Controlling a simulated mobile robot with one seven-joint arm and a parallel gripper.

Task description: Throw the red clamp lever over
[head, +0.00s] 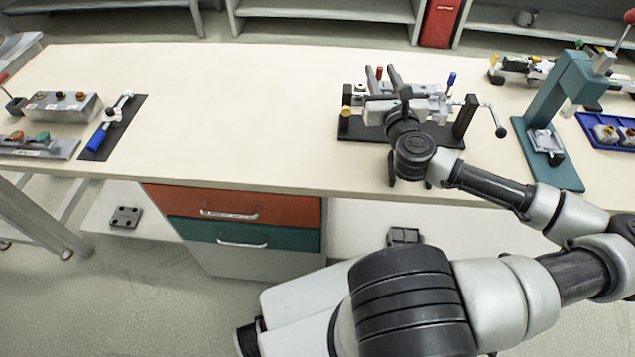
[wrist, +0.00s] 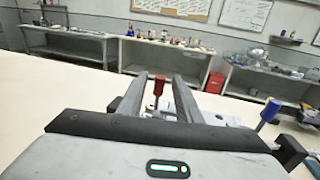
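The red clamp lever (head: 379,72) stands up on a clamp fixture (head: 355,128) on the bench. In the wrist view the red lever (wrist: 158,86) appears in the gap between my two fingers, nearer the left one. My gripper (head: 383,72) is over the fixture, and its fingers also show in the wrist view (wrist: 160,78). The fingers are apart, with a visible gap on the lever's right. I cannot tell whether the lever is truly between the fingertips or beyond them. The lower part of the lever is hidden.
A green press (head: 555,120) stands further right. The bench's middle (head: 240,110) is clear. Switch boxes (head: 62,106) lie at the far left.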

